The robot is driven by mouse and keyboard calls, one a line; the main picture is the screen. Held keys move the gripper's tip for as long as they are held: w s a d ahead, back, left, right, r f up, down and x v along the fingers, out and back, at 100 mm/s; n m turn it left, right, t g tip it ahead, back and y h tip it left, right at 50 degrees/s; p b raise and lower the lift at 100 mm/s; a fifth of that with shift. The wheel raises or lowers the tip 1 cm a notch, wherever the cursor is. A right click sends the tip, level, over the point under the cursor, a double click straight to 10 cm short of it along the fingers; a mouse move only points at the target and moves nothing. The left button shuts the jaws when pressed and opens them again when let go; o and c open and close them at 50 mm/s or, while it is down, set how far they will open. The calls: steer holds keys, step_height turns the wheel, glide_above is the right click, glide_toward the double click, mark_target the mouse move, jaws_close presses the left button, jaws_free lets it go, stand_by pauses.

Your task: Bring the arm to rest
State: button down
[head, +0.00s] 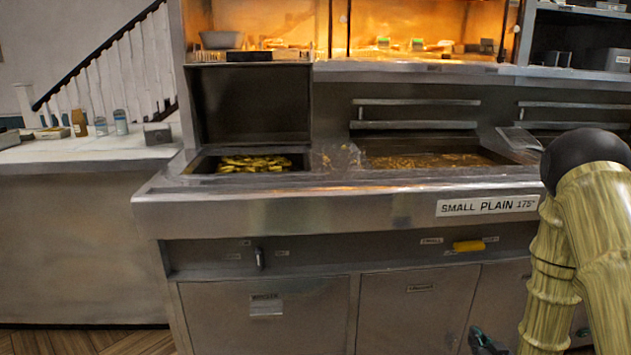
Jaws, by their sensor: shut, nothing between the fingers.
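My arm is folded at the right edge of the head view, with a black rounded joint at its top and yellow bamboo-patterned links running down. A dark piece of my gripper (484,343) shows at the bottom edge, left of the links. The rest of it is cut off by the frame. It is shut, and nothing shows held in it. It is low in front of the fryer range's lower doors (410,312); I cannot tell the gap between them.
The steel range has a left fryer bay with yellow food (255,163) and a wider bay with brown food (430,160). A yellow handle (468,246) is on the front panel. A counter (90,155) with bottles stands left. Wooden floor (90,342) shows below.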

steer(key=s+a+f+g, duration=0.7)
steer(key=s+a+f, duration=0.5)
steer(key=s+f, duration=0.35)
steer(key=s+a+f+g, duration=0.2)
steer(key=s+a+g, duration=0.1)
steer(key=s, duration=0.5)
steer(key=s+a+f+g+y+p, duration=0.15)
steer(key=s+a, duration=0.25)
steer(key=s, duration=0.4)
steer(key=s+a+f+g+b, duration=0.1)
steer(key=s+a+f+g, duration=0.25)
steer(key=s, duration=0.45)
step_height(320, 180, up, 24)
steer(key=p, duration=2.3)
steer(key=shift+w+d+n, duration=0.15)
steer(key=shift+w+n, duration=0.15)
steer(key=shift+w, duration=0.05)
steer(key=shift+h, duration=0.25)
